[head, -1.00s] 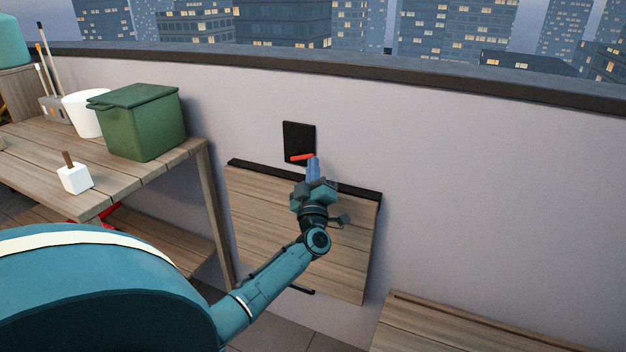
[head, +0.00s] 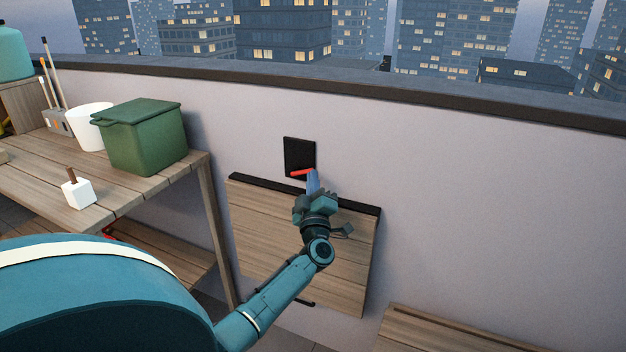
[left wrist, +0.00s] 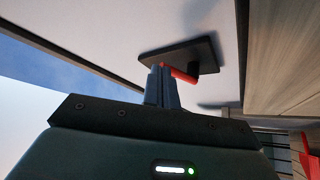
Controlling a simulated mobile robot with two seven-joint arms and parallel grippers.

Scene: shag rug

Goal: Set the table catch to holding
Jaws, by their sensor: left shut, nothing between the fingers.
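The table catch is a red lever (head: 301,172) on a black wall plate (head: 299,153), just above the folded-down wooden table leaf (head: 270,225). In the head view the lever lies nearly level, its left end slightly lower. My left gripper (head: 312,181) is shut and empty, its fingertips at the right part of the lever. In the left wrist view the shut fingers (left wrist: 160,80) are right beside the red lever (left wrist: 182,74) and overlap one end of it; I cannot tell whether they touch. The black plate (left wrist: 195,56) shows behind. My right gripper is not in view.
A wooden workbench (head: 130,195) stands at the left with a green bin (head: 145,140), a white pot (head: 88,127) and a white block with a brown handle (head: 78,193). A wooden bench (head: 440,335) is at the lower right. The wall right of the leaf is clear.

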